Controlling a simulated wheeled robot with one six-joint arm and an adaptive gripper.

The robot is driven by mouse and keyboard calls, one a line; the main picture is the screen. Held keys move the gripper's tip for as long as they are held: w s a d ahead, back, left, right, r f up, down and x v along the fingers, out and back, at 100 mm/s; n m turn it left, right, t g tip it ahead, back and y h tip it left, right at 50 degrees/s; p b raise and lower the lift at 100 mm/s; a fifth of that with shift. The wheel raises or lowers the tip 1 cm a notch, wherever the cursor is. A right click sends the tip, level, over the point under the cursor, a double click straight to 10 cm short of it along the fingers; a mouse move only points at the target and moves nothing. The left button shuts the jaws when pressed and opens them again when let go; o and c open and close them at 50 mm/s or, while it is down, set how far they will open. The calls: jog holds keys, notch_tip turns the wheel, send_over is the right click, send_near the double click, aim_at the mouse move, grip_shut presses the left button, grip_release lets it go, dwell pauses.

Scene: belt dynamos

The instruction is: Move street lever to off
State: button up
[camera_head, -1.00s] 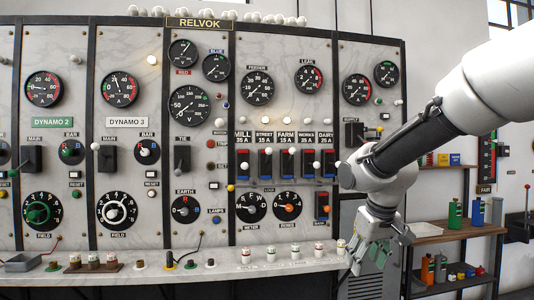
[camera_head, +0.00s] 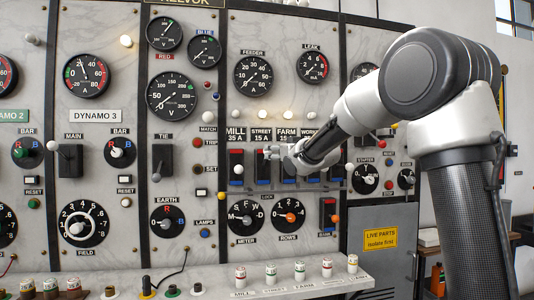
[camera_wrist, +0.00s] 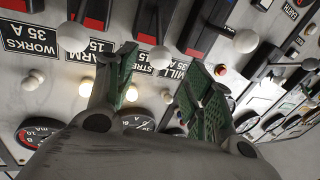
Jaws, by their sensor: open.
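The street lever is in the feeder row; its switch body (camera_head: 261,168) shows in the head view below the "STREET 15 A" label (camera_head: 261,135), partly covered by my gripper. My gripper (camera_head: 272,152) is at the upper part of this switch. In the wrist view, upside down, my gripper (camera_wrist: 160,86) is open, with one green-padded finger on each side. A white ball knob (camera_wrist: 159,57), which looks like the street lever's, stands just beyond the gap between the fingertips. I cannot tell whether they touch it, nor which way the lever is thrown.
The mill lever (camera_head: 238,169) is close on the left, and the farm lever's knob (camera_wrist: 72,37) is close on the other side. Small lamps and dials (camera_head: 253,74) sit above the row.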

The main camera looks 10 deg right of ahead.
aim_at(270, 152)
jog(key=x, duration=0.7)
jog(key=shift+w+f, duration=0.15)
jog(key=shift+w, duration=0.15)
jog(key=shift+c, duration=0.2)
grip_shut()
